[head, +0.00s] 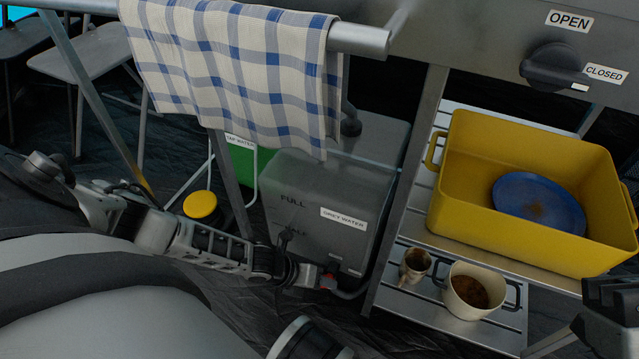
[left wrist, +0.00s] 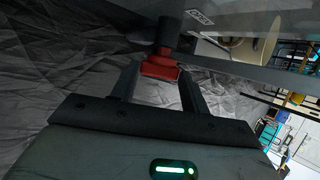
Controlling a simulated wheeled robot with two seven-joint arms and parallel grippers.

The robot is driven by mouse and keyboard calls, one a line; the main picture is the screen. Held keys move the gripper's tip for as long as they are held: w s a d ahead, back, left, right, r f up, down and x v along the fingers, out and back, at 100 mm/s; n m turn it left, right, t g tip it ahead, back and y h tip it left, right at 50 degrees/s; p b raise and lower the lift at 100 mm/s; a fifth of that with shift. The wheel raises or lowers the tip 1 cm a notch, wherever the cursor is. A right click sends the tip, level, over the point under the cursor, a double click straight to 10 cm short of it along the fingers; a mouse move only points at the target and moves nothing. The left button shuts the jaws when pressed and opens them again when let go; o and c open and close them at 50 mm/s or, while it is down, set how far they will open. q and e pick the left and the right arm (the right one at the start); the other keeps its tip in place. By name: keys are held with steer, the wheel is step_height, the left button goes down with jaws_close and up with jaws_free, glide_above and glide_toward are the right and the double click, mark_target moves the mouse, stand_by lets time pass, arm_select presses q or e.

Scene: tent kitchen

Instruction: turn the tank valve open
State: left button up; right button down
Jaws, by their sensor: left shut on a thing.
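The grey translucent tank (head: 316,195) stands under the counter, with a GREY WATER label (head: 343,217) and the word FULL on its side. A small red valve handle (left wrist: 160,68) sits on a dark fitting at its lower front. My left gripper (head: 325,279) reaches it from the left, low down. In the left wrist view the two fingers (left wrist: 160,85) stand on either side of the red handle and are shut on it. The fingers and wrist partly hide the handle in the head view.
A dark knob (head: 553,67) on the counter front has its pointer toward the CLOSED label (head: 605,73). A checked towel (head: 235,70) hangs above the tank. A shelf to the right holds a yellow tub (head: 470,195) with a blue plate (head: 540,200), and two cups (head: 474,290) below.

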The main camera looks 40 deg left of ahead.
arm_select(q)
steer(key=shift+a, duration=0.1)
stand_by(0.3)
steer(key=o, duration=1)
steer(key=shift+f, duration=0.1)
